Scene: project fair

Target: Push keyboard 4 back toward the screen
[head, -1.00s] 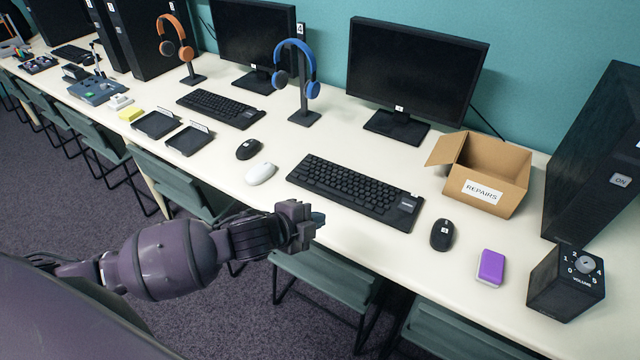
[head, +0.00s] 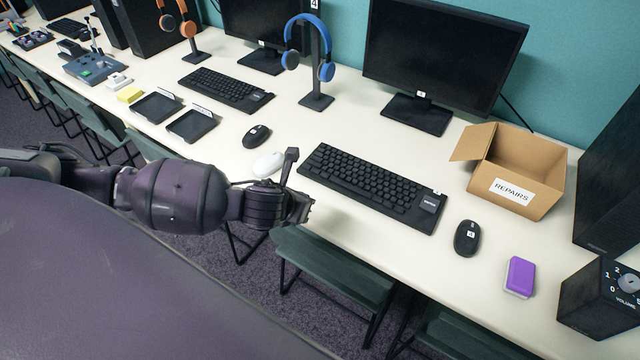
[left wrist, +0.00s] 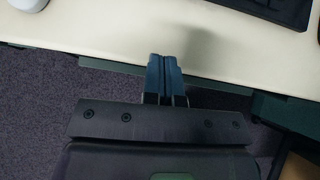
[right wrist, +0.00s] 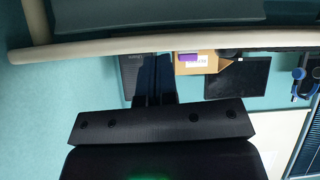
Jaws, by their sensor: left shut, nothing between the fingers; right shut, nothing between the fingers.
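Keyboard 4, a black keyboard (head: 370,186), lies on the white desk in front of the black screen (head: 445,58), with a strip of bare desk between it and the screen's stand (head: 418,113). A corner of the keyboard shows at the top right of the left wrist view (left wrist: 280,9). My left gripper (head: 306,208) is shut and empty at the desk's front edge, just short of the keyboard's left part and apart from it. Its closed fingers show in the left wrist view (left wrist: 165,62). My right gripper (right wrist: 155,62) is shut and empty in the right wrist view; the head view does not show it.
A white mouse (head: 268,164) lies left of the keyboard, close to my left gripper. A black mouse (head: 467,238) and a purple-topped block (head: 519,277) lie to its right. The REPAIRS box (head: 513,180) stands behind right, the blue headphones (head: 308,50) behind left. A chair (head: 335,270) sits below the edge.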

